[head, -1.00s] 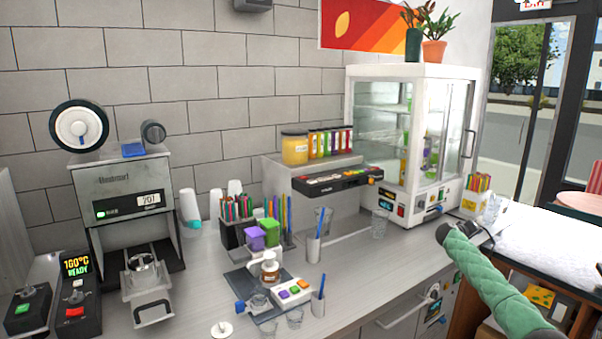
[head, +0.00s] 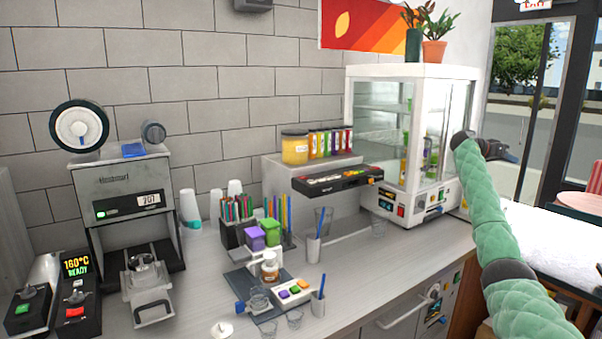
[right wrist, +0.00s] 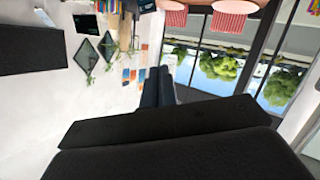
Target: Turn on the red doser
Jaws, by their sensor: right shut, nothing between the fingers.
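No part is clearly labelled as the red doser. A row of small coloured bottles (head: 330,143), some reddish, stands on a grey shelf unit against the wall. Below them a black panel (head: 336,181) carries several coloured buttons or lights, one orange-red at its right end; their state is too small to read. My right gripper (head: 510,155) is at the right, beside the glass cabinet, well away from the bottles and panel. Its dark fingers (right wrist: 157,88) are together and empty in the right wrist view. My left gripper is not clearly in view.
A glass cabinet (head: 408,120) stands between my right gripper and the bottles. A yellow jar (head: 295,148) sits left of the bottles. Cups, straws and a small button box (head: 294,291) crowd the counter (head: 390,262). A sealing machine (head: 125,190) stands at the left.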

